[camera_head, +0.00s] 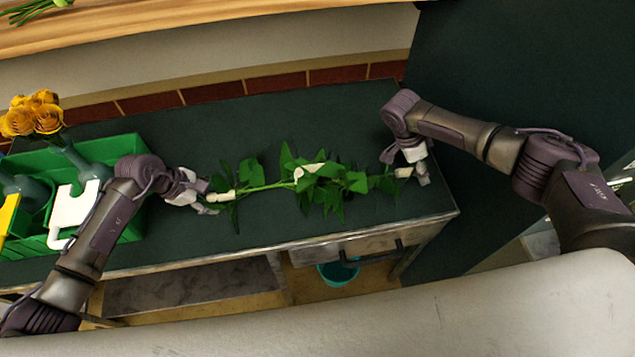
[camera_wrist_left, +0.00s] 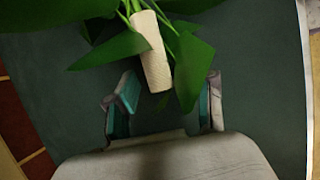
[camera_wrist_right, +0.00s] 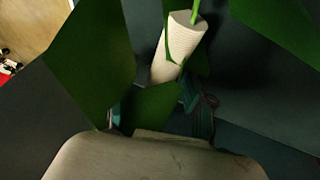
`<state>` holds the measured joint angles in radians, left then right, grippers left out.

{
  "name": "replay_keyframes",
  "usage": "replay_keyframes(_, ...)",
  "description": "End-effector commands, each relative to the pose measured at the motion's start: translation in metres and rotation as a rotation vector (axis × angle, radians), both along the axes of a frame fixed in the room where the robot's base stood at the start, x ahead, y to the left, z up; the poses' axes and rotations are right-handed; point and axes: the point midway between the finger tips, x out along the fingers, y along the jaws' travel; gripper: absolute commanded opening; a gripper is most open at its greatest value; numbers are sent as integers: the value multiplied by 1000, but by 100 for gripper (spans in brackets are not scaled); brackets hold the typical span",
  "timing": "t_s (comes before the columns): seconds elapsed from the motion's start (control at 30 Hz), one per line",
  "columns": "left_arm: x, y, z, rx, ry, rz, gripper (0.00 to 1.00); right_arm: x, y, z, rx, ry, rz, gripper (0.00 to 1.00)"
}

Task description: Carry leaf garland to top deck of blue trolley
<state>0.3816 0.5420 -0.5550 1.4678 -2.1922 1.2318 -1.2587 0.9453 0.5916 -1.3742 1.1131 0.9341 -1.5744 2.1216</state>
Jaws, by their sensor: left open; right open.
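The leaf garland (camera_head: 325,184) lies across the dark tabletop, green and leafy, with a pale wrapped handle near each end. My left gripper (camera_head: 211,202) is open at the garland's left end. In the left wrist view the left pale handle (camera_wrist_left: 151,50) reaches toward the gap between the open fingers (camera_wrist_left: 165,100). My right gripper (camera_head: 414,176) is open at the right end. In the right wrist view the right pale handle (camera_wrist_right: 180,47) is just ahead of the fingers (camera_wrist_right: 160,108), and leaves partly hide them. The blue trolley is not in view.
A green crate (camera_head: 130,225) holding a white jug-like item (camera_head: 75,210) and yellow roses (camera_head: 33,117) in a vase stands at the table's left. A teal bucket (camera_head: 338,273) is below the table (camera_head: 300,110). The tabletop behind the garland is clear.

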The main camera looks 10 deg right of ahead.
Motion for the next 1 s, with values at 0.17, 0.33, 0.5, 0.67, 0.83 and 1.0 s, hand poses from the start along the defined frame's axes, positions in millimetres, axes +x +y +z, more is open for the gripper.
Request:
replay_keyframes(0.17,1,-1,-3,1,0,0,54,0,-1,-3,1,-1,0,54)
replay_keyframes(0.33,0,-1,-3,0,0,1,54,0,-1,-3,1,-1,0,54)
replay_keyframes(0.5,0,-1,-3,0,0,1,25,0,-1,-3,1,0,0,25)
replay_keyframes(0.67,1,-1,-3,0,0,1,0,0,-1,-3,1,-1,0,0)
replay_keyframes(0.83,0,-1,-2,0,0,1,0,0,-1,-3,1,-1,0,0)
replay_keyframes(1.0,1,-1,-2,0,0,1,0,0,-1,-2,1,-1,0,0)
